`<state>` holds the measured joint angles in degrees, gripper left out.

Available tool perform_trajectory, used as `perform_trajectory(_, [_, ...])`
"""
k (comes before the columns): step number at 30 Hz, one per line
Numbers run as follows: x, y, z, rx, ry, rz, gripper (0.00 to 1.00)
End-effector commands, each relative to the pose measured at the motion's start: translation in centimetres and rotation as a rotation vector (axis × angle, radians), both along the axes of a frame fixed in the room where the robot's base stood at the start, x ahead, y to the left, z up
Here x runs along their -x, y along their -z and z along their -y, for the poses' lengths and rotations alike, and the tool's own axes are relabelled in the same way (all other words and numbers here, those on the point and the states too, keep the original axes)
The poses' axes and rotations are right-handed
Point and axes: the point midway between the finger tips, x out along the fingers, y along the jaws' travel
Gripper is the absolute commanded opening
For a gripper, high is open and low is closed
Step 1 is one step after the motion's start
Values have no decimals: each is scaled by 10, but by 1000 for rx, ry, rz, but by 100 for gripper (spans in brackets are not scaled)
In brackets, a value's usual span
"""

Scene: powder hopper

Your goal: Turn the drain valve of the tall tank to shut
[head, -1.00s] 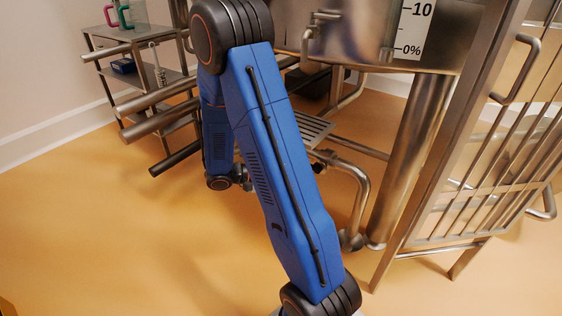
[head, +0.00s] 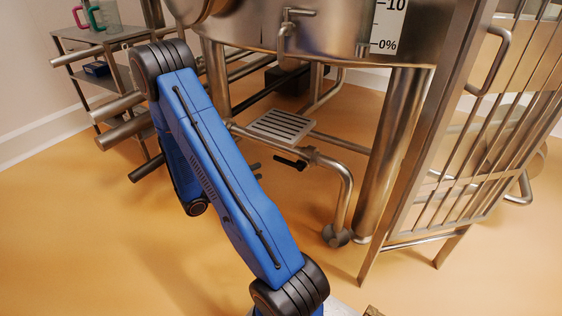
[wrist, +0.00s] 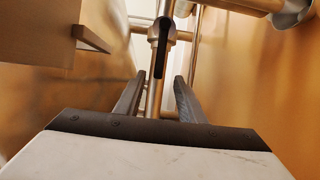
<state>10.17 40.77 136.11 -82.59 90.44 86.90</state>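The tall steel tank (head: 335,38) stands at the top of the head view, cut off by the frame. Its drain pipe (head: 345,190) runs below it, with the black drain valve handle (head: 290,162) pointing left from the valve body. In the wrist view the handle (wrist: 161,50) points down the picture and looks roughly in line with the pipe behind it. My gripper (wrist: 158,95) is open and empty, its two fingers apart below the handle in the picture. The handle looks ahead of the fingertips, not between them. My gripper is mostly hidden behind my blue arm in the head view.
A steel barred gate (head: 470,150) stands right of the tank's leg (head: 395,150). A slatted step (head: 282,125) lies behind the valve. Horizontal pipes (head: 125,130) and a shelf cart (head: 95,40) are at left. The orange floor in front is clear.

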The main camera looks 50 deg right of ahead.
Motion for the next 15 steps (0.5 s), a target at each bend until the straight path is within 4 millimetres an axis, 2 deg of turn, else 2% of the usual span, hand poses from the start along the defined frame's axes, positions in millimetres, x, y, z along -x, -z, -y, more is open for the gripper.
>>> perform_trajectory(15, [23, 0, 71, -1, 4, 0, 36])
